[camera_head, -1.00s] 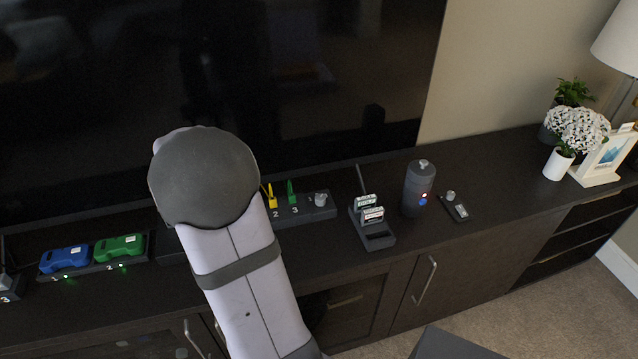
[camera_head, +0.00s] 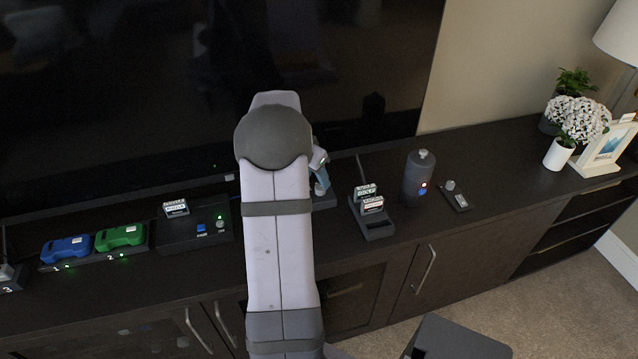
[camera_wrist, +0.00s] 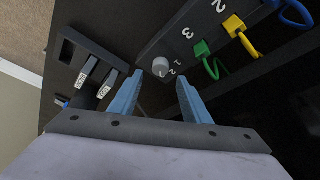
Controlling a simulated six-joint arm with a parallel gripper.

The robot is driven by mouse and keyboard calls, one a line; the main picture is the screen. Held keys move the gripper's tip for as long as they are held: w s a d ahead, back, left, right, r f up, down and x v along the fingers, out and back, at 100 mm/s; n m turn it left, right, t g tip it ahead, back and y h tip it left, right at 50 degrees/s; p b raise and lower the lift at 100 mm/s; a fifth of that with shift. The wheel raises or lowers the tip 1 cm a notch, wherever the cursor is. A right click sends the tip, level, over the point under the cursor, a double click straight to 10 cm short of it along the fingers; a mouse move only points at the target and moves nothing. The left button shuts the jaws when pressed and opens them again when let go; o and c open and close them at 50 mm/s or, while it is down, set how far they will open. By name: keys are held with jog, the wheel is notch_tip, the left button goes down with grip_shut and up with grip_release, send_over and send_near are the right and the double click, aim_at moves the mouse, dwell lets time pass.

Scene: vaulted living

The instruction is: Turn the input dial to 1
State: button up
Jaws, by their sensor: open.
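The input dial (camera_wrist: 161,66) is a small pale grey round knob on the end of a dark box (camera_wrist: 185,42). Small white digits are printed around it; I cannot tell clearly which one it points to. In the wrist view my gripper (camera_wrist: 158,84) is open, its two light blue fingers spread toward the dial. The dial lies just beyond the fingertips, roughly between them, with nothing held. In the head view the gripper (camera_head: 320,174) is over the right end of the box, and my arm hides most of that box.
Green (camera_wrist: 202,49) and yellow (camera_wrist: 234,26) plugs with cables stand in the box beside the dial. A dark rack with cartridges (camera_head: 371,226), a grey bottle (camera_head: 417,180) and a small knobbed unit (camera_head: 456,198) stand to the right. The television (camera_head: 120,90) rises behind.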

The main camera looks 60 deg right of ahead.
aim_at(320, 186)
jog(key=shift+x, duration=2.55)
jog(key=c, duration=1)
